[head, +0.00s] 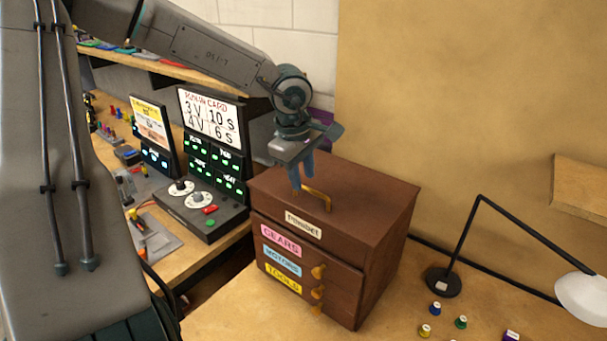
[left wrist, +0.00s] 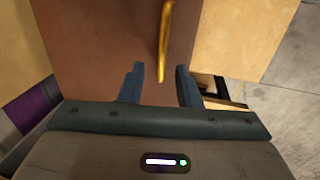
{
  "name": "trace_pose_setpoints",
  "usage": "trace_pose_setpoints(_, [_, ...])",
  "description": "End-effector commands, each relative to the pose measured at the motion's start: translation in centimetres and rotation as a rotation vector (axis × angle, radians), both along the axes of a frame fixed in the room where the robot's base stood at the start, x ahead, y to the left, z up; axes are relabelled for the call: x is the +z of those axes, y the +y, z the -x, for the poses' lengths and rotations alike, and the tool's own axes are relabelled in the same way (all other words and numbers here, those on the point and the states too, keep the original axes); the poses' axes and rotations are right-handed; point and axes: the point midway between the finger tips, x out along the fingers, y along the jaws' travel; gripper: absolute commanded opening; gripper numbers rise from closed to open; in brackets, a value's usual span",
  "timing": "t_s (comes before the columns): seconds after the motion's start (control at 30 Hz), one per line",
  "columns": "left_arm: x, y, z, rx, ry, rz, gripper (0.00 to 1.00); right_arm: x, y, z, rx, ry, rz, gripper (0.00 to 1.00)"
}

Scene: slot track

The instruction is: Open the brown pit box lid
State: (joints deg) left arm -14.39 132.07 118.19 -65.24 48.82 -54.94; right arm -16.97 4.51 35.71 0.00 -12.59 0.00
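The brown pit box (head: 335,260) stands on the wooden table, its lid (head: 370,190) closed flat on top. A brass handle (head: 318,198) rises from the lid near its front edge. My left gripper (head: 302,186) is just above the lid, beside the handle. In the left wrist view its two blue fingers (left wrist: 160,88) are apart, and the handle (left wrist: 165,40) shows between and beyond them, with its near end between the fingertips. I see no grip on it. My right gripper is in neither view.
The box front has drawers labelled gears, motors and tools, with brass knobs (head: 318,271). A control panel (head: 205,205) with screens stands left of the box. A black desk lamp (head: 443,281) and several small coloured pegs (head: 461,321) are at the right. The wall is close behind.

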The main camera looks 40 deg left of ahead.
Motion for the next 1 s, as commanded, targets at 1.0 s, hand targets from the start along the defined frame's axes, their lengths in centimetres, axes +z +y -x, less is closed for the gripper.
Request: trace_pose_setpoints(1.0, [-1.3,0.2,-0.2,0.0,0.008,0.002,0.0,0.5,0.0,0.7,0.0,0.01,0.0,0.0])
